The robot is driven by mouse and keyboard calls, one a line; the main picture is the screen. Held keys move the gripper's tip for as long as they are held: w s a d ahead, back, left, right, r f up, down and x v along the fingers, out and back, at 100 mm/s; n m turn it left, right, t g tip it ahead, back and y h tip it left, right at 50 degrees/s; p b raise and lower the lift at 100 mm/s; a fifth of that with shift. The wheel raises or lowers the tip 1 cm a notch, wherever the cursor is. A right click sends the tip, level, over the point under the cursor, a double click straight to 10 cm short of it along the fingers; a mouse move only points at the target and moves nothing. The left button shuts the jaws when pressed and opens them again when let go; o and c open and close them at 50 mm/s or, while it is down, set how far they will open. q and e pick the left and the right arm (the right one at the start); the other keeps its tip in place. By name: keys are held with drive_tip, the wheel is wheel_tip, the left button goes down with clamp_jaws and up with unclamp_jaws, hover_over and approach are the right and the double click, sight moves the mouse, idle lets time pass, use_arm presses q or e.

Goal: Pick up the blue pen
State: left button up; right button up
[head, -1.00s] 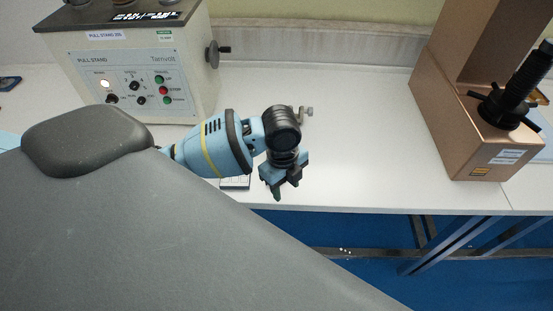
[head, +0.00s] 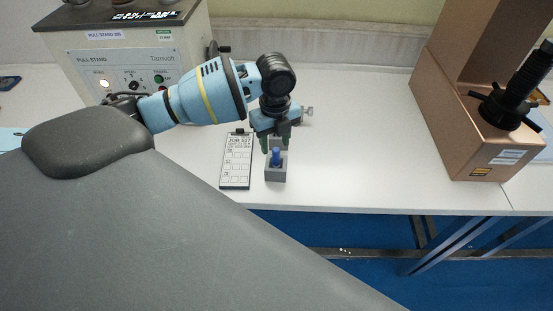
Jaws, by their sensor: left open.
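The blue pen (head: 276,155) stands upright in a small grey holder (head: 276,175) near the front edge of the white table. Only its upper part shows above the holder. My left gripper (head: 276,145) is open and empty, just behind and above the pen in the picture, with its dark green fingertips pointing down. I cannot tell the exact gap between the fingers and the pen. My right gripper is not in view.
A clipboard with a printed sheet (head: 236,165) lies left of the holder. The pull stand machine (head: 130,60) is at the back left. A copper-coloured tester (head: 470,130) stands at the right. The table (head: 350,150) between holder and tester is clear.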

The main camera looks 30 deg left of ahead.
sight(276, 149)
use_arm(q)
drive_tip(key=shift+d+f, duration=0.1)
drive_tip(key=shift+f, duration=2.45)
drive_tip(key=shift+c, duration=0.5)
drive_tip(key=shift+w, duration=0.1)
clamp_jaws()
